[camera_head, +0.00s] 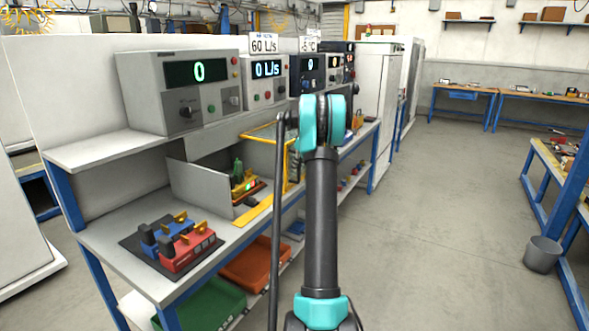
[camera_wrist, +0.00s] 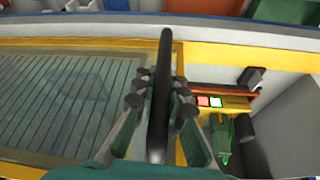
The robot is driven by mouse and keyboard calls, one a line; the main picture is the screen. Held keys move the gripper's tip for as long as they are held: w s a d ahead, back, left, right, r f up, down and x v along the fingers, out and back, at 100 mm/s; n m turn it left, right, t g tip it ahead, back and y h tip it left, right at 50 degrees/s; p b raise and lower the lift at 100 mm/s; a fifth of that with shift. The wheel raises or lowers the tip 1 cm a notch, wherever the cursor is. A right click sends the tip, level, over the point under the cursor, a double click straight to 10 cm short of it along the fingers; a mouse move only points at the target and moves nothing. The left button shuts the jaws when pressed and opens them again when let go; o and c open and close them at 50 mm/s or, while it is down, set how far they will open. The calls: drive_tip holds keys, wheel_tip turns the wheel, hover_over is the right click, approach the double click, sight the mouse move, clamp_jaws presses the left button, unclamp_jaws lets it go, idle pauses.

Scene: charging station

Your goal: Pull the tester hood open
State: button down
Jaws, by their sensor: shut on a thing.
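The tester hood shows in the wrist view as a yellow frame (camera_wrist: 100,43) with a ribbed grey panel on the left. In the head view its yellow frame (camera_head: 284,160) stands on the bench, partly hidden by my arm. My gripper (camera_wrist: 160,95) is shut on a black bar handle (camera_wrist: 163,65), which stands upright in the wrist picture beside the frame's yellow edge. Right of that edge, the tester bay is uncovered, with a green device (camera_wrist: 222,135) and red and green buttons (camera_wrist: 209,101). In the head view, my gripper is hidden behind my arm.
Blue and red battery-like blocks (camera_head: 178,243) lie on a dark mat at the bench's near end. Several meters (camera_head: 190,90) with displays line the upper shelf. Orange (camera_head: 252,262) and green (camera_head: 205,300) bins sit below. Open floor lies to the right.

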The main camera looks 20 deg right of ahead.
drive_tip(key=c, duration=1.5)
unclamp_jaws()
drive_tip(key=shift+c, duration=0.2)
drive_tip(key=shift+r, duration=0.1)
drive_tip(key=v, duration=1.2)
